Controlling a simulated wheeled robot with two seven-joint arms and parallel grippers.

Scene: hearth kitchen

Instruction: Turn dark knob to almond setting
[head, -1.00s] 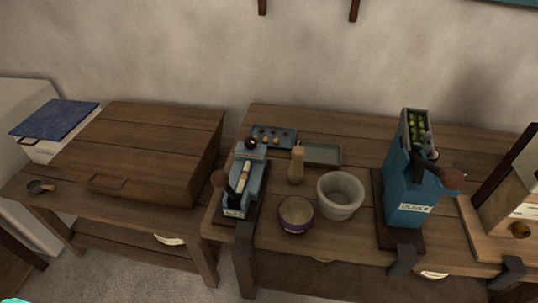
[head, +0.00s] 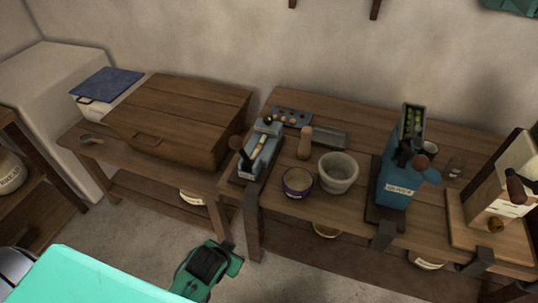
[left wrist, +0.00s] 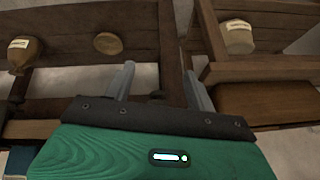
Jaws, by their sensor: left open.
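A cream and wooden machine (head: 500,195) stands on a board at the right end of the right table. It has a dark rounded knob or handle (head: 517,186) on its upper side and a small brown knob (head: 485,226) low on its front. Its label is too small to read, so I cannot tell any almond setting. My left gripper (head: 226,246) is low in front of the tables, far left of this machine. In the left wrist view its two grey fingers (left wrist: 161,88) are apart with nothing between them. My right gripper is not in view.
A blue olives press (head: 397,180), a grey bowl (head: 338,172), a purple bowl (head: 298,182) and a small blue-grey device (head: 259,150) crowd the right table. A large wooden box (head: 180,120) sits on the left table. Labelled containers stand on lower shelves. Floor between is clear.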

